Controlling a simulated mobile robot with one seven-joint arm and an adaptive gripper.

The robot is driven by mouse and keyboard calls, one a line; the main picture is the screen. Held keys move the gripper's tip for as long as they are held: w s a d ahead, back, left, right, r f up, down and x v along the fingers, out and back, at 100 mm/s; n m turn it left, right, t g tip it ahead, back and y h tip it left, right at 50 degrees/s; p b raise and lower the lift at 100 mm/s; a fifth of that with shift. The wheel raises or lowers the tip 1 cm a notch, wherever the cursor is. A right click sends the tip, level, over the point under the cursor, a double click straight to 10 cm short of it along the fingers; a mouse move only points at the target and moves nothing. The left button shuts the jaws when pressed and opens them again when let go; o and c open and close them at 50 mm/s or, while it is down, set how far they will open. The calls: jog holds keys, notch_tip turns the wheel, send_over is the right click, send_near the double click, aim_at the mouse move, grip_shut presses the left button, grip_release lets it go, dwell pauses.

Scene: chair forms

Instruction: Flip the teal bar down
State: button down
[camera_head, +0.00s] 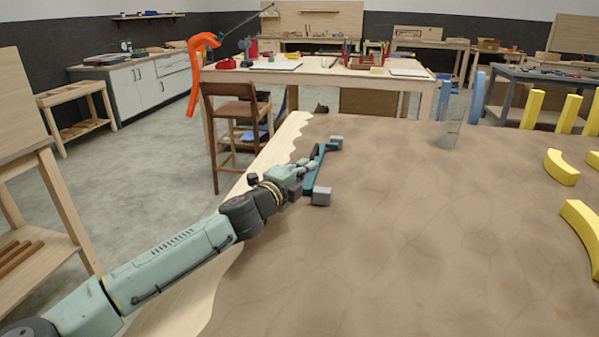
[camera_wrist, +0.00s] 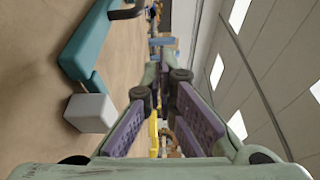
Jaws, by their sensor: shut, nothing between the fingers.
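The teal bar (camera_head: 314,177) lies near the left edge of the brown tabletop, running between a near grey block (camera_head: 321,196) and a far grey block (camera_head: 336,142). In the wrist view the bar (camera_wrist: 88,40) is at the upper left, with a grey block (camera_wrist: 90,112) at its near end. My gripper (camera_head: 306,167) is shut and empty, just left of the bar in the head view, partly covering it. In the wrist view the fingers (camera_wrist: 166,75) are to the right of the bar, apart from it. I cannot tell whether the gripper touches the bar in the head view.
The tabletop (camera_head: 400,230) has a wavy pale wood edge (camera_head: 215,270) on the left. Several yellow pieces (camera_head: 562,167) and a clear cup (camera_head: 448,133) stand to the right. The middle is clear. A brown chair (camera_head: 235,120) and workbenches stand beyond.

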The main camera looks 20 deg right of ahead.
jog(key=s+a+b, duration=0.1)
jog(key=s, duration=0.1)
jog(key=s+a+f+b, duration=0.1)
jog(key=s+a, duration=0.1)
jog(key=s, duration=0.1)
jog(key=s+a+f+b, duration=0.1)
jog(key=s+b, duration=0.1)
jog(key=shift+s+a+f, duration=0.1)
jog(key=shift+s+a, duration=0.1)
jog(key=shift+a, duration=0.15)
jog(key=shift+s+a, duration=0.15)
jog(key=shift+s, duration=0.2)
